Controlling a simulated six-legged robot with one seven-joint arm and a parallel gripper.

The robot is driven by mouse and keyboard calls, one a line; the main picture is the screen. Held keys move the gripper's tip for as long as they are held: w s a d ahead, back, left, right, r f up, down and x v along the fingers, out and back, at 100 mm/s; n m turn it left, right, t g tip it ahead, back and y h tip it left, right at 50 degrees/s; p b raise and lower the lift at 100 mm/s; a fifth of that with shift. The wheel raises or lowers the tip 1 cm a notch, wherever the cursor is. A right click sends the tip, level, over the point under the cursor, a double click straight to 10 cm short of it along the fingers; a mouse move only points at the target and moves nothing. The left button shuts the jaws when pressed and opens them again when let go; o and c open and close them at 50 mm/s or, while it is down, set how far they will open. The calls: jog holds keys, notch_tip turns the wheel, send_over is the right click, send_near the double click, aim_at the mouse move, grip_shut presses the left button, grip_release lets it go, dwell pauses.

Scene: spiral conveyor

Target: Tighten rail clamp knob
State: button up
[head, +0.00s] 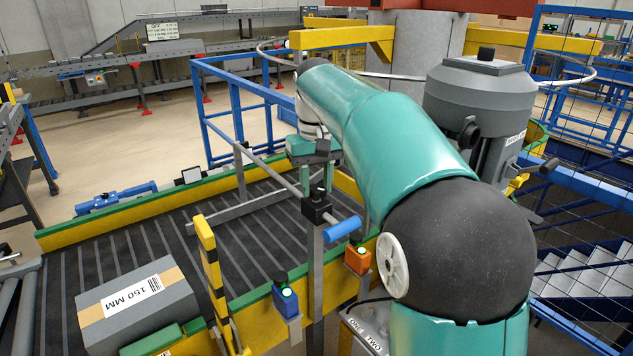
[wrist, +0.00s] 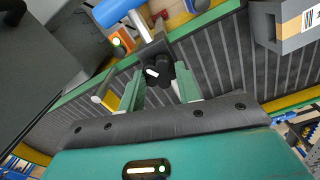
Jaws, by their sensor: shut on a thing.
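The rail clamp (head: 318,211) is a black block on top of a grey post, with a grey guide rail running through it. Its small black knob (head: 317,190) stands on the block; it also shows in the wrist view (wrist: 156,73). My gripper (head: 318,178) reaches down over the clamp from above. In the wrist view its two green fingers (wrist: 158,78) stand on either side of the knob, and the gripper is shut on it. The finger contact itself is partly hidden. A blue handle (head: 342,229) sticks out on the near side of the clamp.
The dark conveyor belt (head: 200,240) lies behind and left, carrying a grey carton (head: 138,305) marked 150 MM. A grey motor (head: 482,95) is at the right.

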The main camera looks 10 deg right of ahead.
aim_at(317, 188)
jog(key=m, duration=0.4)
jog(key=shift+m, duration=0.3)
jog(key=m, duration=0.4)
jog(key=shift+m, duration=0.4)
jog(key=o, duration=1)
jog(key=shift+c, duration=0.2)
notch_tip(317, 188, up, 14)
